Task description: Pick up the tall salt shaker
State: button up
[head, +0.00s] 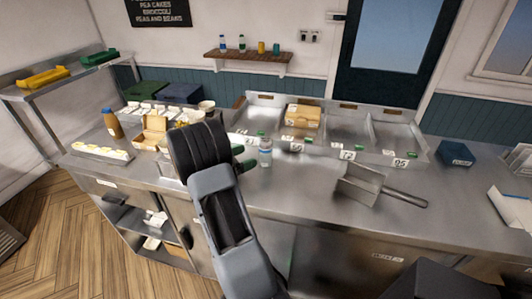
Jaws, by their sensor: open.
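A tall, pale, translucent shaker (265,153) stands upright on the steel counter, just right of my arm in the head view. It looks like the tall salt shaker, though its label is too small to read. My gripper (246,164) is open, just left of the shaker. It is mostly hidden behind my dark wrist, and only a small dark part shows near the shaker. I cannot tell whether a finger touches the shaker or how the jaws sit around it.
A steel scoop (360,185) lies right of the shaker, its handle pointing right. Divided steel bays (345,127) with number tags stand behind. Left are an open carton (153,133), a brown bottle (113,124) and a tray (103,153). A dark blue box (456,153) sits right.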

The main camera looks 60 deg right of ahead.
aim_at(263, 142)
jog(key=shift+p+x, duration=1.15)
jog(key=shift+x, duration=3.3)
jog(key=shift+w+f, duration=0.15)
jog(key=shift+c, duration=0.3)
jog(key=c, duration=1.3)
jog(key=shift+o, duration=0.2)
jog(key=shift+r, duration=0.35)
jog(key=r, duration=0.3)
jog(key=shift+s+a+r+b, duration=0.2)
jog(key=shift+s+a+b, duration=0.05)
jog(key=shift+a+b, duration=0.05)
jog(key=s+a+r+b, duration=0.1)
jog(key=s+a+r, duration=0.7)
jog(key=a+r, duration=0.1)
jog(key=shift+s+a+b, duration=0.15)
jog(key=shift+a+b, duration=0.25)
jog(key=shift+a, duration=0.25)
